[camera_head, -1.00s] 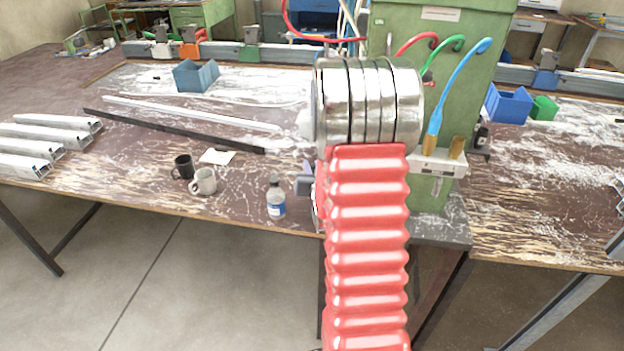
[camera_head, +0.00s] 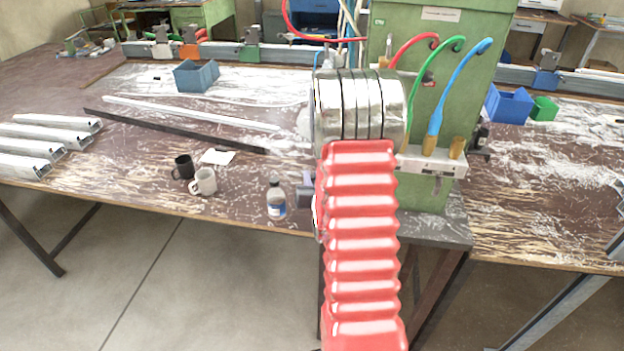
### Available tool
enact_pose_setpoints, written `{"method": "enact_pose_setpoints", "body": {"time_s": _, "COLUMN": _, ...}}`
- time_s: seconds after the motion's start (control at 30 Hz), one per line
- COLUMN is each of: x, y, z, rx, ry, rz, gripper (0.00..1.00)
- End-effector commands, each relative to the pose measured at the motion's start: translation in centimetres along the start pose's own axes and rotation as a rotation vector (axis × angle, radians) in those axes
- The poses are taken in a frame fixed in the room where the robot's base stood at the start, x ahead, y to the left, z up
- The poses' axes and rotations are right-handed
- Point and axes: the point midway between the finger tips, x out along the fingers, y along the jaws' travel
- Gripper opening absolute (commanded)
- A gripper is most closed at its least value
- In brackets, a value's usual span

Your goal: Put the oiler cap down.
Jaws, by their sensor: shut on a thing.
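I cannot make out the oiler cap in the head view. My own arm, with its red ribbed sleeve and silver rings, stands upright in the middle of the picture and covers part of the bench. My gripper does not show; it is hidden behind the arm, and so is anything at its jaws. The brown, white-streaked bench (camera_head: 240,180) shows on both sides of the arm.
Blue boxes (camera_head: 196,76) sit further back.

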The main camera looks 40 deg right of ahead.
Motion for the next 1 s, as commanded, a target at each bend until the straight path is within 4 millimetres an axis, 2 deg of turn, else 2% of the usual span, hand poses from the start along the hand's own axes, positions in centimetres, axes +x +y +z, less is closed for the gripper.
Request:
{"method": "enact_pose_setpoints", "body": {"time_s": 0.77, "x": 0.3, "y": 0.3, "z": 1.3, "rx": 0.000, "ry": -0.003, "rz": 0.001, "gripper": 0.00}}
{"method": "enact_pose_setpoints", "body": {"time_s": 0.8, "x": 0.3, "y": 0.3, "z": 1.3, "rx": 0.000, "ry": -0.003, "rz": 0.002, "gripper": 0.20}}
{"method": "enact_pose_setpoints", "body": {"time_s": 1.0, "x": 0.3, "y": 0.4, "z": 1.5, "rx": 0.000, "ry": -0.007, "rz": 0.003, "gripper": 0.34}}
